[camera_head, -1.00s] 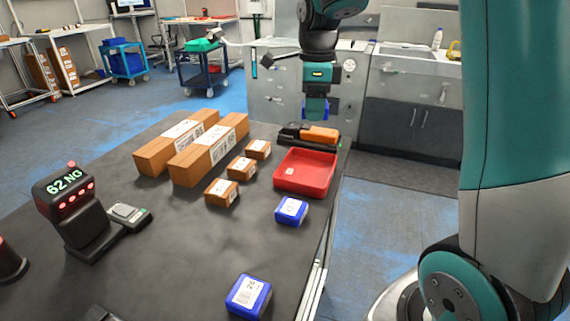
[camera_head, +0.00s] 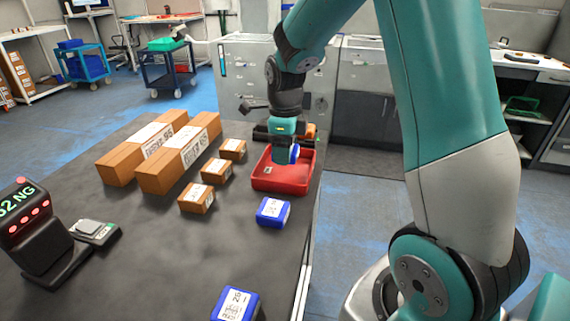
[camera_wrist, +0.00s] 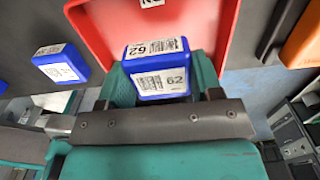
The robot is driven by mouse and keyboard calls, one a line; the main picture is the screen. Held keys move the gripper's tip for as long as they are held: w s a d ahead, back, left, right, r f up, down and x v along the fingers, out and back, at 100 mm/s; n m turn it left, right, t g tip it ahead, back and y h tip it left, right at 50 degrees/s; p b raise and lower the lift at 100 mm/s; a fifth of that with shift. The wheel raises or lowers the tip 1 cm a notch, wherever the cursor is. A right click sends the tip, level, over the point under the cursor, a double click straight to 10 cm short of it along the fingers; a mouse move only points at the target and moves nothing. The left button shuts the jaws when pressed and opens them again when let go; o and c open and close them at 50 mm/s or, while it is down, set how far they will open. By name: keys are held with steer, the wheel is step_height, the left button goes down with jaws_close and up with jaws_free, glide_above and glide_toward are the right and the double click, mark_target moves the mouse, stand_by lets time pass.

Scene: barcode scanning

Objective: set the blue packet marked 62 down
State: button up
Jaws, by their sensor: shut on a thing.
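The blue packet marked 62 (camera_wrist: 162,62) is held between the teal fingers of my gripper (camera_wrist: 161,80), with white labels on two of its faces. In the head view my gripper (camera_head: 285,155) points down at the red tray (camera_head: 283,184), and a bit of the blue packet (camera_head: 295,154) shows at the fingers. The packet is over or within the tray's opening; whether it touches the tray floor I cannot tell. The red tray (camera_wrist: 213,25) lies behind the packet in the wrist view, with part of a white label on its floor.
A second blue packet (camera_head: 273,212) lies just in front of the tray, and another (camera_head: 236,305) nearer. Several brown boxes (camera_head: 180,157) stand left of the tray. An orange-and-black device (camera_head: 309,132) is behind it. A scanner reading NG (camera_head: 35,228) stands at left.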

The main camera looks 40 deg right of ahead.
mark_target(285, 173)
steer(key=shift+f, duration=2.1)
steer(key=shift+f, duration=0.2)
steer(key=o, duration=1.1)
steer(key=shift+r, duration=0.15)
